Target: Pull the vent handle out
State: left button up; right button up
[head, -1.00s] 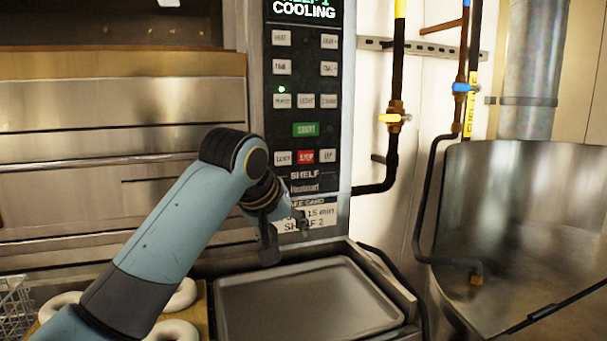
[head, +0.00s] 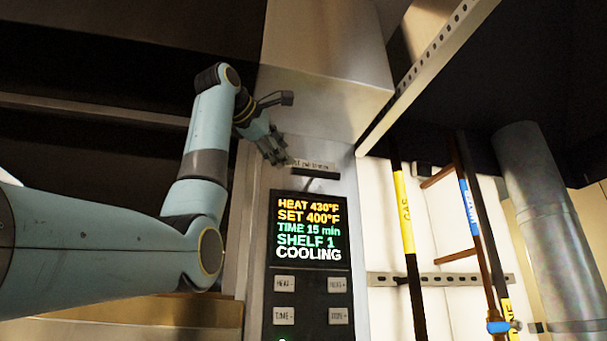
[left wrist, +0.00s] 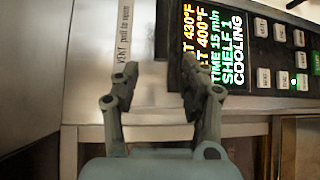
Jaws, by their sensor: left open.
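The vent handle (head: 316,173) is a short dark bar on the metal front above the oven display, just under a small "VENT pull to open" label (head: 311,163). In the left wrist view the handle (left wrist: 163,28) is a dark strip between the label (left wrist: 124,35) and the lit display. My left gripper (head: 277,152) is at the left end of the label and handle in the head view. In the left wrist view its open fingers (left wrist: 159,72) point at the handle, with nothing between them. Contact cannot be told. My right gripper is not in view.
The display (head: 309,229) reads HEAT 430°F, SET 400°F and COOLING, with buttons below it. A metal hood (head: 325,95) slopes out above the handle. Gas and water pipes (head: 408,215) run down at the right.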

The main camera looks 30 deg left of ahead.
aim_at(299, 169)
pick_arm(q)
jog(key=w+p, duration=0.1)
jog(key=w, duration=0.2)
jog(key=w+p, duration=0.1)
jog(key=w, duration=0.2)
jog(key=w+f+p, duration=0.1)
jog(key=w+p, duration=0.1)
jog(key=w, duration=0.1)
jog(key=shift+a+f, duration=0.1)
jog(key=shift+a, duration=0.2)
jog(key=shift+w+f, duration=0.15)
jog(key=shift+w, duration=0.25)
jog(key=shift+c, duration=0.3)
grip_shut()
